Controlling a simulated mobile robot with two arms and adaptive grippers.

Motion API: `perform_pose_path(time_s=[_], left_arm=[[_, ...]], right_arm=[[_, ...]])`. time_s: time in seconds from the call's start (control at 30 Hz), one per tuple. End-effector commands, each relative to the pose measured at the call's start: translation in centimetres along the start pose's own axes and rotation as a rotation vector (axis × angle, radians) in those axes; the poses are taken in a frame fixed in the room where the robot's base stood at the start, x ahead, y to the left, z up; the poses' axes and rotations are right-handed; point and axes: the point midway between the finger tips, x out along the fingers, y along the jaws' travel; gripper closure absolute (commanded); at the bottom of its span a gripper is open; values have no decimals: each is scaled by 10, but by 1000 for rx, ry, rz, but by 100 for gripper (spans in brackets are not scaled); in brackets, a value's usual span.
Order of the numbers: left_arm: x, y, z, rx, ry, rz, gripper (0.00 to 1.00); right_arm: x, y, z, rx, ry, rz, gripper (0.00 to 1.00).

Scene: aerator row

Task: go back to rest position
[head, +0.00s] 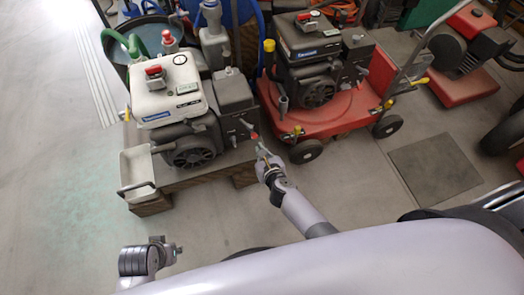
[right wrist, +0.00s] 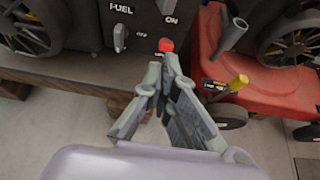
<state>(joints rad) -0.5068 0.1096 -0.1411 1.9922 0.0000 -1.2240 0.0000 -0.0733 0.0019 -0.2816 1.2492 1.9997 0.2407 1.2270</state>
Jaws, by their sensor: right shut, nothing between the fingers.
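My right gripper (head: 262,155) reaches forward to the right side of the white-topped engine (head: 170,90). Its fingertips are close to a small red-tipped part (head: 254,136) on that engine. In the right wrist view my right gripper (right wrist: 162,62) is shut and empty, with the red tip (right wrist: 166,45) just beyond the fingertips. I cannot tell whether they touch. Of my left arm, a grey joint (head: 140,262) shows at the lower left; no left fingers can be made out.
The engine stands on a wooden pallet (head: 152,208) with a white tray (head: 135,168) at its left. A red wheeled machine (head: 335,115) stands close to the right. A dark floor plate (head: 434,166) lies farther right. The floor at the left is clear.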

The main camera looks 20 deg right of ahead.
Motion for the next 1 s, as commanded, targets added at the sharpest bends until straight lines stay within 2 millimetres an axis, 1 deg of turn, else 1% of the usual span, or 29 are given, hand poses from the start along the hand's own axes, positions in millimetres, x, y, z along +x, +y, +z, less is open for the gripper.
perform_pose_path(time_s=[0.57,0.67,0.77,0.83,0.87,0.9,0.97,1.0], left_arm=[[1,0,0,0,0,0,69],[1,0,0,0,1,0,69],[1,0,0,0,0,0,69],[1,0,0,0,0,0,69],[1,0,0,0,0,0,69],[1,0,0,0,0,0,69],[1,0,0,0,0,0,69],[1,0,0,0,0,0,69]], right_arm=[[0,0,0,0,0,0,100],[-2,2,4,-39,-16,14,100],[-9,12,16,-181,-72,65,100],[-20,24,27,-358,-133,123,100],[-25,31,32,-449,-164,152,100],[-34,40,36,-583,-205,191,100],[-48,54,38,-792,-261,253,100],[-58,62,37,-932,-296,293,100]])
